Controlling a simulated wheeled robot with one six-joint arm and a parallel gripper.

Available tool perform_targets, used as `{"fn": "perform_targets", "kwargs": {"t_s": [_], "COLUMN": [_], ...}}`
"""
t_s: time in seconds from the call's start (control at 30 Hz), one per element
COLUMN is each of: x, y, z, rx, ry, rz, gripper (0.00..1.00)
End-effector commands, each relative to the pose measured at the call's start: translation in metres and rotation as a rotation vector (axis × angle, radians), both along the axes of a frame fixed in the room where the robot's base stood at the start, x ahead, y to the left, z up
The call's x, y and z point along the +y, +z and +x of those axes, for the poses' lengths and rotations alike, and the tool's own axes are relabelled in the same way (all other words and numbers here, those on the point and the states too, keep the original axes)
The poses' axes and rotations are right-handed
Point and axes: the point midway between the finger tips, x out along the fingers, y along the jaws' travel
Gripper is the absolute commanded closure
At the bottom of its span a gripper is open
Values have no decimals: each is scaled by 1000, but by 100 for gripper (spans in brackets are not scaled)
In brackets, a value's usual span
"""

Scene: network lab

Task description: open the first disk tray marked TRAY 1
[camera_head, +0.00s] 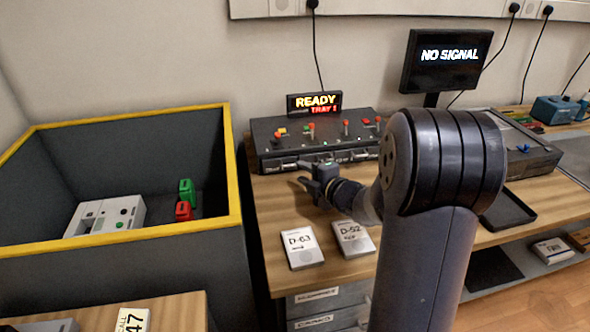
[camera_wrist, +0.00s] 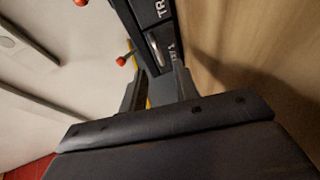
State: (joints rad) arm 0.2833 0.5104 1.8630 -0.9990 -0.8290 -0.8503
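The black disk unit (camera_head: 268,133) stands at the back of the wooden table, with a row of handled trays along its front. A sign on it reads READY, TRAY 1. My gripper (camera_head: 303,173) is in front of the unit's left part, low over the table. In the wrist view, my gripper's two fingers (camera_wrist: 158,88) are apart with nothing held between them. A dark tray front marked TRAY, apparently TRAY 1 (camera_wrist: 170,38), lies beyond the fingertips, with a pale handle (camera_wrist: 155,49) roughly in line with the gap. Contact cannot be told.
Two disks, D-63 (camera_head: 302,247) and D-52 (camera_head: 353,237), lie on the table in front of the unit. Red-tipped levers (camera_head: 346,126) stand on its top. A yellow-rimmed bin (camera_head: 233,165) is at left. A monitor (camera_head: 447,61) shows NO SIGNAL. My arm hides the table's middle.

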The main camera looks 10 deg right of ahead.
Motion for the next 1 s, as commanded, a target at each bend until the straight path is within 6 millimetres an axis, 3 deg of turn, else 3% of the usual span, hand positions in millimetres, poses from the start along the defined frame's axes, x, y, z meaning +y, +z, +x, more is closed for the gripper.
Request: {"fn": "perform_targets", "kwargs": {"t_s": [0.1,0.3,0.67,1.0], "x": [9,17,18,18], "y": [-5,-9,-10,-10], "z": [20,39,43,43], "rx": [0,0,0,0], "ry": [2,-1,-2,-2], "rz": [0,0,0,0], "gripper": [71,71,71,98]}}
